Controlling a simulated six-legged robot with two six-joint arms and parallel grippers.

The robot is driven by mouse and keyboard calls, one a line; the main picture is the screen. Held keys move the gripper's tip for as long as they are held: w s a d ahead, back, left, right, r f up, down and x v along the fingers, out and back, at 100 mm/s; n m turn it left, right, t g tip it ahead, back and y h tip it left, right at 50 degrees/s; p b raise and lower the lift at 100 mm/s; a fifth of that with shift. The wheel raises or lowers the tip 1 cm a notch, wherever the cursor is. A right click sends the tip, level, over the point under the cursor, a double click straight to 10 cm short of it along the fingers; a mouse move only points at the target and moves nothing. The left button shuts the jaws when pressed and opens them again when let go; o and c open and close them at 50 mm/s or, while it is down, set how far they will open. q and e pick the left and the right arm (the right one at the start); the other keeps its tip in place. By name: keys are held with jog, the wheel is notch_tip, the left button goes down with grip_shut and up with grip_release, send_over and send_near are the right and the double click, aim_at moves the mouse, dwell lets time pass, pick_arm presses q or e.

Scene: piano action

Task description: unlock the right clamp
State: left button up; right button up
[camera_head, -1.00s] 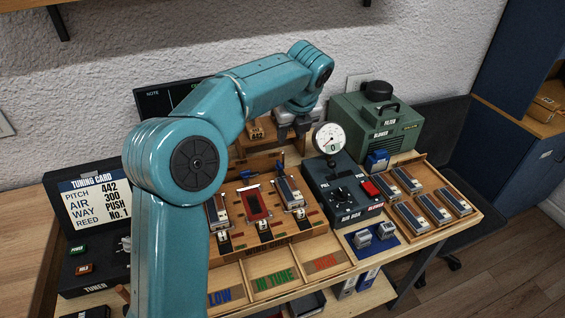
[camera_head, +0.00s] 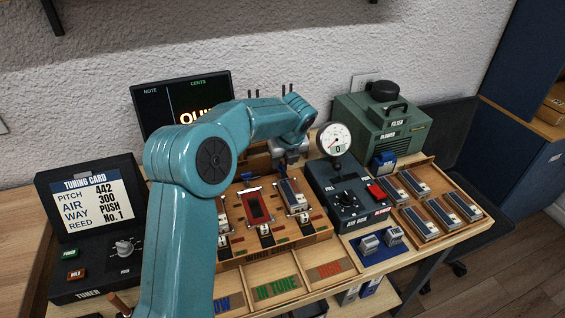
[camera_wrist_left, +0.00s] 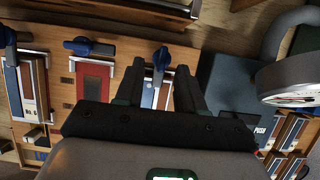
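The right clamp (camera_wrist_left: 161,58) shows in the left wrist view as a blue lever at the top end of the right bay on the wooden wind chest (camera_wrist_left: 122,48). My left gripper (camera_wrist_left: 158,70) is open, with one dark finger on each side of this lever; I cannot tell whether they touch it. In the head view my left gripper (camera_head: 290,154) is low behind the right reed block (camera_head: 293,195), and its fingertips are hidden. The middle clamp (camera_wrist_left: 90,47) and left clamp (camera_wrist_left: 9,38) are similar blue levers. My right gripper is not in view.
The air box (camera_head: 345,200) with its round gauge (camera_head: 333,139) stands close to the right of my left gripper. The green blower (camera_head: 385,128) is behind it. A tray of reed blocks (camera_head: 436,165) is at the right. The tuner (camera_head: 90,290) is at the left.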

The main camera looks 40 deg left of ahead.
pick_arm(q)
jog(key=shift+x, duration=1.15)
jog(key=shift+w, duration=0.15)
grip_shut()
